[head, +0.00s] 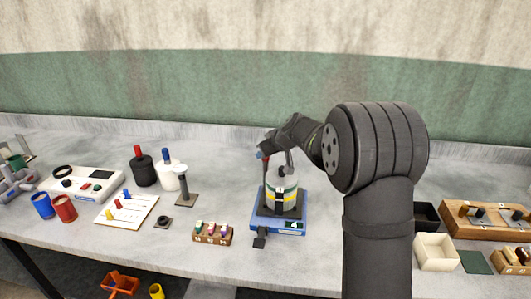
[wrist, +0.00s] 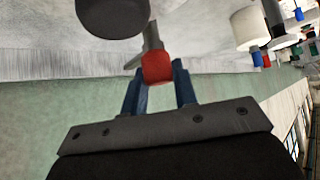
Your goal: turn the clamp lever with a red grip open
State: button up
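The clamp lever's red grip (wrist: 157,68) is between the two blue fingertips of my gripper (wrist: 159,72) in the wrist view. Both fingers look to touch its sides, so the gripper appears shut on it. The grey lever shaft (wrist: 151,36) runs away from the grip. In the head view the lever (head: 266,172) stands upright at the left of a grey banded canister (head: 282,188). My gripper (head: 263,153) is at its top, and my wrist partly hides the area above the canister. The canister sits on a blue base (head: 262,224) with a small display.
A small block rack (head: 212,233) stands left of the base, with a dark stand (head: 186,195) behind it. Black and white bottles (head: 143,170) are farther left. A cream bin (head: 436,252) and wooden tray (head: 455,230) lie right of my arm. Bare table separates these groups.

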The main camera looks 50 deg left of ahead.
jog(key=o, duration=0.4)
jog(key=shift+o, duration=0.2)
jog(key=v, duration=1.7)
jog(key=shift+d, duration=0.2)
jog(key=shift+s+a, duration=0.1)
jog(key=x, duration=1.7)
jog(key=shift+a, duration=0.1)
